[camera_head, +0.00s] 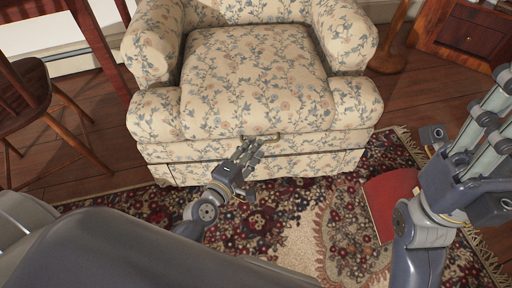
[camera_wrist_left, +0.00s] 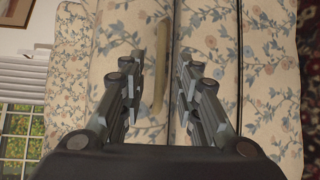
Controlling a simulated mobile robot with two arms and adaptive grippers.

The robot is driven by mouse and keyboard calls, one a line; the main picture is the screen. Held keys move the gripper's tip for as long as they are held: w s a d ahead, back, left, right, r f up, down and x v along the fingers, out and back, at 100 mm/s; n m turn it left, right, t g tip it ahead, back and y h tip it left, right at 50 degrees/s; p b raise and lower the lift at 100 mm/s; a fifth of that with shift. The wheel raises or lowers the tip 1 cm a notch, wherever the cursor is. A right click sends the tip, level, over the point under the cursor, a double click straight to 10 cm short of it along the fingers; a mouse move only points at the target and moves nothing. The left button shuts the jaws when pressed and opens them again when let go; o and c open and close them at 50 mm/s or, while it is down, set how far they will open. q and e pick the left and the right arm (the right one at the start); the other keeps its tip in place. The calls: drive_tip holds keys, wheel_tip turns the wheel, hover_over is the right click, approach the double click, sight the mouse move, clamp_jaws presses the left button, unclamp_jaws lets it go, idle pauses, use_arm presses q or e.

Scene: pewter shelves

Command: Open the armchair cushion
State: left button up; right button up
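The armchair (camera_head: 250,75) has cream fabric with blue and pink flowers and faces me. Its seat cushion (camera_head: 255,85) lies flat between the arms. A thin brass-coloured handle (camera_head: 268,137) is on the front below the cushion; it also shows in the left wrist view (camera_wrist_left: 160,65). My left gripper (camera_head: 250,150) is at the chair front, close to the handle. In the left wrist view its fingers (camera_wrist_left: 160,82) are apart, with the handle in the gap between them; I see no grip on it. My right gripper (camera_head: 470,135) is raised at the right, away from the chair; its fingertips are unclear.
A patterned rug (camera_head: 345,225) covers the floor before the chair. A red flat object (camera_head: 388,200) lies on it near my right arm. A wooden chair (camera_head: 30,95) stands at left, a wooden cabinet (camera_head: 465,35) at the back right.

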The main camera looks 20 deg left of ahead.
use_arm(q)
drive_tip(key=shift+x, duration=1.05)
drive_tip(key=shift+c, duration=0.4)
clamp_jaws()
